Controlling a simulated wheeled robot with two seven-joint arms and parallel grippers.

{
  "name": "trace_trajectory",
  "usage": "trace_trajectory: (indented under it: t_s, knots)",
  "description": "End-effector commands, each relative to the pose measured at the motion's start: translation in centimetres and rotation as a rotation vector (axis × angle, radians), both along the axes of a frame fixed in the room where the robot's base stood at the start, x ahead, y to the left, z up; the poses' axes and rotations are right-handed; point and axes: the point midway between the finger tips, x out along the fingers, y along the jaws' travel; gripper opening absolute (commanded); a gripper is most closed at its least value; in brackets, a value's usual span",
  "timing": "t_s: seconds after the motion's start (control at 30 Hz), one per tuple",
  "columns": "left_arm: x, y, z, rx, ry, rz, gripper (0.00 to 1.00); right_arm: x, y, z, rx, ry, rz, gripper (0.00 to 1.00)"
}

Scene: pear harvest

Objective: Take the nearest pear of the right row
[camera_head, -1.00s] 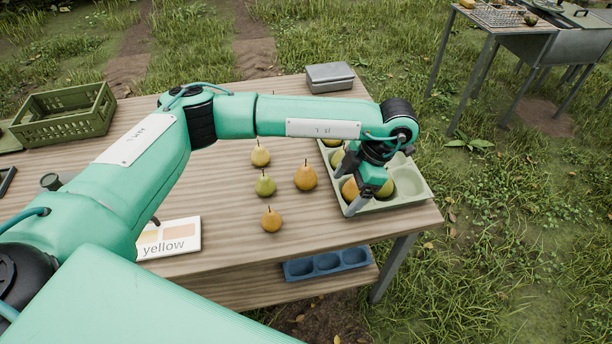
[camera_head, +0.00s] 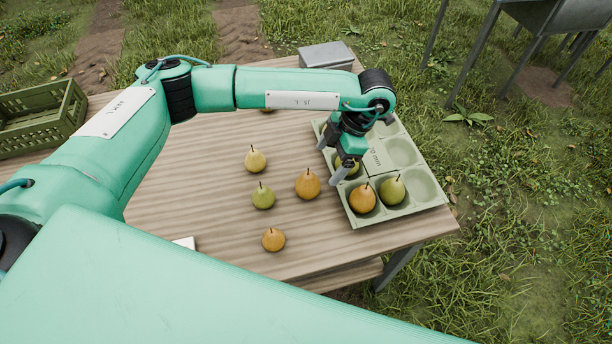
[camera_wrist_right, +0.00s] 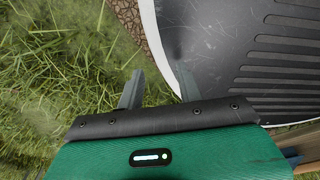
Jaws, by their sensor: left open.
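Loose pears stand on the wooden table: a pale yellow one (camera_head: 256,160), a green one (camera_head: 263,197), an orange-brown one (camera_head: 307,185) and a small orange one (camera_head: 273,240) nearest the front edge. A pale green tray (camera_head: 424,186) at the right holds an orange pear (camera_head: 362,200) and a yellow-green pear (camera_head: 392,191) in its front compartments. Another pear (camera_head: 348,168) in the tray is partly hidden by my left gripper (camera_head: 334,160), which is open above the tray's left side. My right gripper (camera_wrist_right: 159,86) is open and empty in the right wrist view.
A grey box (camera_head: 326,55) stands at the table's back, and a green crate (camera_head: 40,117) at the far left. My left arm hides much of the table. A dark ribbed surface with a pale rim (camera_wrist_right: 240,50) lies beside the right fingers, with grass to their left.

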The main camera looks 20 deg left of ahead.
Motion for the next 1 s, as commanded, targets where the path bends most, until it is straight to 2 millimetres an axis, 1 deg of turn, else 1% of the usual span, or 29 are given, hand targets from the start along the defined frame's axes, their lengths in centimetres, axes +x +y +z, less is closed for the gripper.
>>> trace_trajectory:
  t_s: [0.03, 0.2, 0.3, 0.47, 0.67, 0.7, 0.8, 0.9, 1.0]
  knots:
    - [-0.4, 0.4, -0.8, 0.001, 0.005, 0.002, 0.86, -0.3, 0.0, 0.3, -0.001, 0.003, 0.0, 0.36]
    - [-1.0, 1.5, -3.8, 0.002, 0.003, 0.001, 0.86, -1.2, -0.1, 0.6, -0.001, 0.01, 0.002, 0.36]
    - [-1.2, 1.9, -4.9, 0.001, 0.002, 0.0, 0.86, -1.5, -0.2, 0.7, 0.0, 0.01, 0.002, 0.36]
    - [-1.4, 2.2, -5.7, 0.0, 0.001, 0.0, 0.86, -1.8, -0.2, 0.9, -0.001, 0.012, 0.002, 0.36]
    - [-2.2, 4.1, -7.7, 0.002, 0.004, 0.001, 0.86, -2.8, -0.4, 2.3, -0.002, 0.023, 0.003, 0.36]
    - [-2.3, 4.2, -8.4, 0.001, 0.003, 0.001, 0.86, -2.8, -0.4, 2.3, -0.002, 0.023, 0.003, 0.36]
    - [-2.5, 4.5, -9.5, 0.001, 0.002, 0.0, 0.86, -2.6, -0.3, 2.5, -0.001, 0.019, 0.003, 0.36]
    - [-2.5, 4.6, -10.0, 0.0, 0.0, -0.001, 0.86, -2.4, -0.1, 2.6, 0.001, 0.016, 0.002, 0.36]
    - [-2.5, 4.6, -10.1, 0.0, 0.0, -0.001, 0.86, -2.3, -0.1, 2.5, 0.002, 0.015, 0.002, 0.36]
